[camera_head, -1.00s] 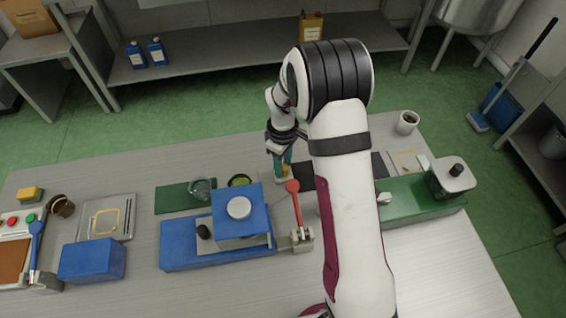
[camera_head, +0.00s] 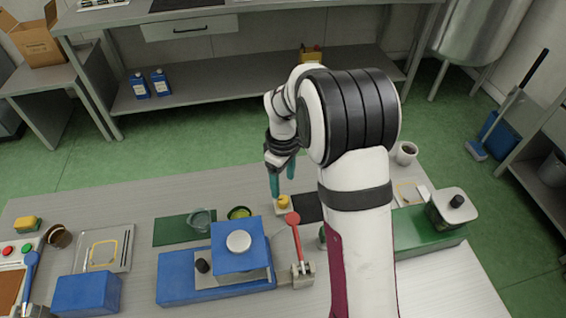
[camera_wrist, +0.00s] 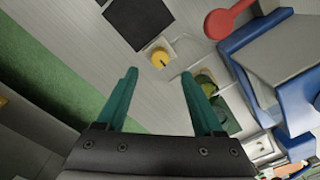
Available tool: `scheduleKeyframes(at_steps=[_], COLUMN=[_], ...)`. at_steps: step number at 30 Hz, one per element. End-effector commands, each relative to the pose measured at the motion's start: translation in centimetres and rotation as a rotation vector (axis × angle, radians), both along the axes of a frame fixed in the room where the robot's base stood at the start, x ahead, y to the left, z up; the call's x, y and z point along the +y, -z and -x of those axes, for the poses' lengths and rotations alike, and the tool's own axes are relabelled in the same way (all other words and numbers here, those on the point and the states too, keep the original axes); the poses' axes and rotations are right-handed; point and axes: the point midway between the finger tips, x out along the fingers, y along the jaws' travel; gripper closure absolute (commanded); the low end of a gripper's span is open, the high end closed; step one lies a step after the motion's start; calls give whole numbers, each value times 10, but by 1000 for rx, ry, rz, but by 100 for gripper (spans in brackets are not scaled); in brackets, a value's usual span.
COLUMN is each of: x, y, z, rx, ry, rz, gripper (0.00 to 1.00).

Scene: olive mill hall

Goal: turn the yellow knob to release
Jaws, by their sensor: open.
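The yellow knob (camera_head: 283,202) sits on a small pale square plate on the table, left of my forearm. It also shows in the wrist view (camera_wrist: 160,59), where a dark mark runs across its top. My gripper (camera_head: 283,184) is open and empty. Its two teal fingers hang above and just behind the knob, apart from it. In the wrist view the knob lies beyond the gap between the fingertips (camera_wrist: 158,76).
A red lever (camera_head: 294,235) stands close in front of the knob, beside a blue press (camera_head: 190,280). A dark mat (camera_head: 308,207) lies right of the knob. A green cup (camera_head: 239,213) and a glass bowl (camera_head: 201,220) stand to the left.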

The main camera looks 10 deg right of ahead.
Motion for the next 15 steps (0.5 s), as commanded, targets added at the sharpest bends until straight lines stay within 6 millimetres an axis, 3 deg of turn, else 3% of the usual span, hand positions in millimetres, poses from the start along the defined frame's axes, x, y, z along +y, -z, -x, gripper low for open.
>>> scheduleKeyframes(at_steps=[3,6,10,15], x=[0,0,0,0], y=[-38,-63,-82,-89], z=[-1,-1,0,0], rx=[-5,-5,-3,1], ry=[1,1,0,0], rz=[-1,-1,0,-1], gripper=[31,31,31,31])
